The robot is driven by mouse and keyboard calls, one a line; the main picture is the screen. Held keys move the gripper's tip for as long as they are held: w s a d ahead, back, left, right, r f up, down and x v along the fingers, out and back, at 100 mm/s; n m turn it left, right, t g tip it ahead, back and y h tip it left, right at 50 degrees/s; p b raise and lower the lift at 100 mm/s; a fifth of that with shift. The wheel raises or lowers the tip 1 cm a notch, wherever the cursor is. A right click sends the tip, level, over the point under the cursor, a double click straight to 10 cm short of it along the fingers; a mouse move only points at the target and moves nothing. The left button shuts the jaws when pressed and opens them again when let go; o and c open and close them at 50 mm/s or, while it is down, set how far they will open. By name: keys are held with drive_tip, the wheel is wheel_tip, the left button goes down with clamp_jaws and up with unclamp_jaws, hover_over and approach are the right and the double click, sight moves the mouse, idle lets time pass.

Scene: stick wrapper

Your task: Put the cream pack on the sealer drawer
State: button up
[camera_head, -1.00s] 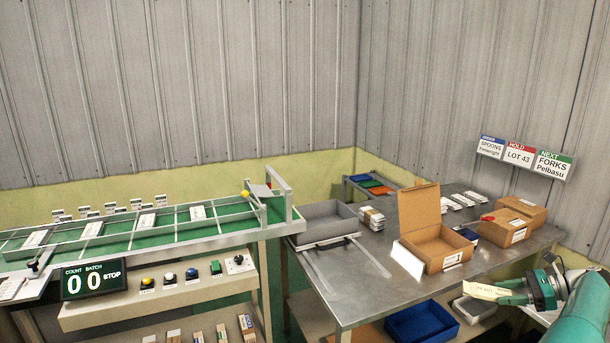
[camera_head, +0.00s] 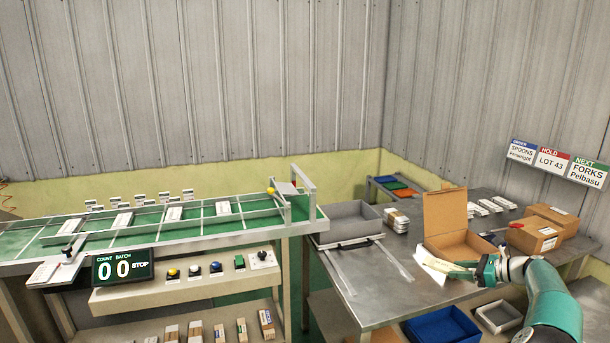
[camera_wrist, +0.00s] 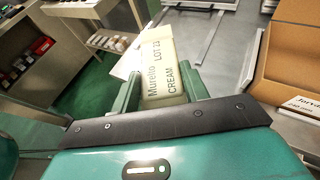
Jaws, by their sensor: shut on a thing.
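The cream pack (camera_wrist: 162,62) is a flat, pale packet printed "Murello LOT 23 CREAM". My gripper (camera_wrist: 160,88) is shut on its near end, and the pack sticks out ahead of the fingers. In the head view my gripper (camera_head: 470,267) holds the pack (camera_head: 447,267) in front of the open carton, above the metal table. A grey open tray (camera_head: 351,223) with a dark handle on its front and two pale rails (camera_head: 372,268) is on the table's left; it looks like the sealer drawer. The pack is right of it, apart from it.
An open brown carton (camera_head: 445,214) with a white card stands close behind my gripper. Closed cartons (camera_head: 533,235) stand to the right. White packs (camera_head: 397,219) are stacked beside the tray. The conveyor (camera_head: 140,224) is at left. Table between rails and carton is clear.

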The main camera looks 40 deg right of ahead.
drive_tip(key=w+a+m+h, duration=0.1)
drive_tip(key=w+a, duration=0.5)
drive_tip(key=w, duration=0.4)
drive_tip(key=w+a+f, duration=0.1)
drive_tip(key=w+a, duration=0.5)
drive_tip(key=w, duration=0.3)
drive_tip(key=w+a+m+h, duration=0.1)
drive_tip(key=w+a, duration=0.6)
drive_tip(key=w, duration=0.3)
drive_tip(key=w+a+h, duration=0.1)
drive_tip(key=w+a, duration=0.3)
drive_tip(key=a, duration=0.4)
drive_tip(key=w+a, duration=0.4)
drive_tip(key=a, duration=0.4)
drive_tip(key=s+a+r+m, duration=0.1)
drive_tip(key=s+a+r, duration=0.1)
drive_tip(key=a, duration=1.5)
drive_tip(key=s+a+r, duration=0.2)
drive_tip(key=a, duration=1.5)
drive_tip(key=s+f, duration=0.4)
drive_tip(key=f, duration=0.7)
drive_tip(key=s+f, duration=0.5)
drive_tip(key=f, duration=0.5)
drive_tip(key=shift+s+a+f+t, duration=0.2)
drive_tip(key=shift+s+f+t, duration=0.1)
drive_tip(key=shift+f, duration=0.1)
